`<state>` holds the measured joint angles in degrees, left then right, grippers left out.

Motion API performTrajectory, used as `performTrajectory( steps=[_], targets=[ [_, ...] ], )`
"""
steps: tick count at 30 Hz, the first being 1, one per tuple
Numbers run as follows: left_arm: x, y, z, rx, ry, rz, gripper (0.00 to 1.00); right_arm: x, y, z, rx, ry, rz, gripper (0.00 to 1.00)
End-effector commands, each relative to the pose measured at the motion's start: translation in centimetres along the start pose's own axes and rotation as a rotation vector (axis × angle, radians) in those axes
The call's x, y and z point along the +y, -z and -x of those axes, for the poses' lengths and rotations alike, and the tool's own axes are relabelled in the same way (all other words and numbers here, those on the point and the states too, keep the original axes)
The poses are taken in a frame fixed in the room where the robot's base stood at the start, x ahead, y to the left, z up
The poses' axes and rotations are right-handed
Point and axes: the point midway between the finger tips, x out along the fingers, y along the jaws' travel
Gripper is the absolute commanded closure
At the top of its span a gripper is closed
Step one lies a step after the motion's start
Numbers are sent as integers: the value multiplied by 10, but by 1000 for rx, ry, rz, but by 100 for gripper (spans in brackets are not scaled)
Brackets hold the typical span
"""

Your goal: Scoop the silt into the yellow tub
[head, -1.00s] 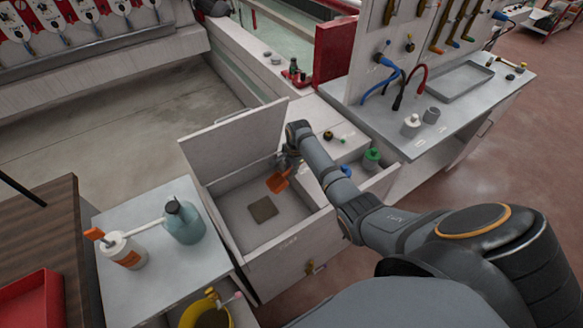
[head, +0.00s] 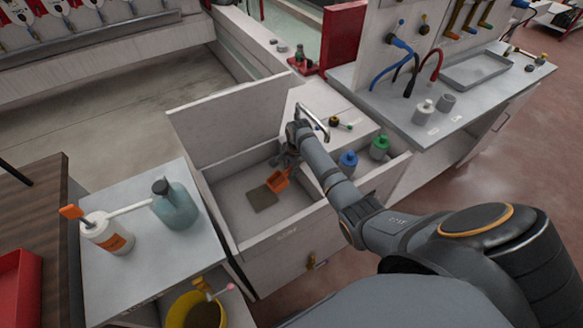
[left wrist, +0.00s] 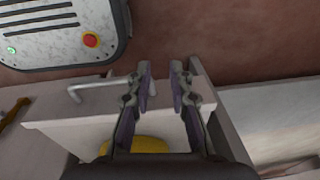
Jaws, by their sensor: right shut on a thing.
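An orange scoop (head: 277,181) is held by my right gripper (head: 284,162) inside the open grey bin (head: 229,188). The gripper is shut on the scoop, mostly hidden behind its own wrist. A flat dark patch of silt (head: 262,201) lies on the bin floor, close beside the scoop's edge; whether they touch I cannot tell. The yellow tub (head: 176,312), holding something dark, stands low at the front, left of the bin. In the left wrist view my left gripper (left wrist: 160,75) is open and empty, with a yellow rim (left wrist: 148,145) below it.
The bin's raised lid (head: 232,115) stands up at its back. A grey side table (head: 150,262) left of the bin holds a teal jug (head: 174,205) and a white bottle (head: 108,233). Blue and green bottles (head: 379,147) stand right of the bin, near my right arm.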

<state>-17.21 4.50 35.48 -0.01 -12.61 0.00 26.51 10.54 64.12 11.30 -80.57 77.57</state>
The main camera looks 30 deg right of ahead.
Motion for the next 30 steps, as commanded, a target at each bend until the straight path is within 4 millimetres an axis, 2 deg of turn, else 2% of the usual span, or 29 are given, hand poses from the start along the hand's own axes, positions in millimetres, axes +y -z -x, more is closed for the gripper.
performTrajectory(
  steps=[9, 17, 25, 30],
  targets=[
    [0, -1, -7, -1, 0, 0, 79, 10, 0, -21, -7, -16, -2, 100],
    [-1, -1, -6, 0, 1, -1, 79, 11, 1, -21, -5, -20, -3, 100],
    [-2, 1, 8, 0, 1, -1, 79, 10, -2, -13, -3, -21, -3, 100],
    [-2, 1, 6, 1, 2, -1, 79, 9, -2, -14, -2, -17, -2, 100]
  ],
)
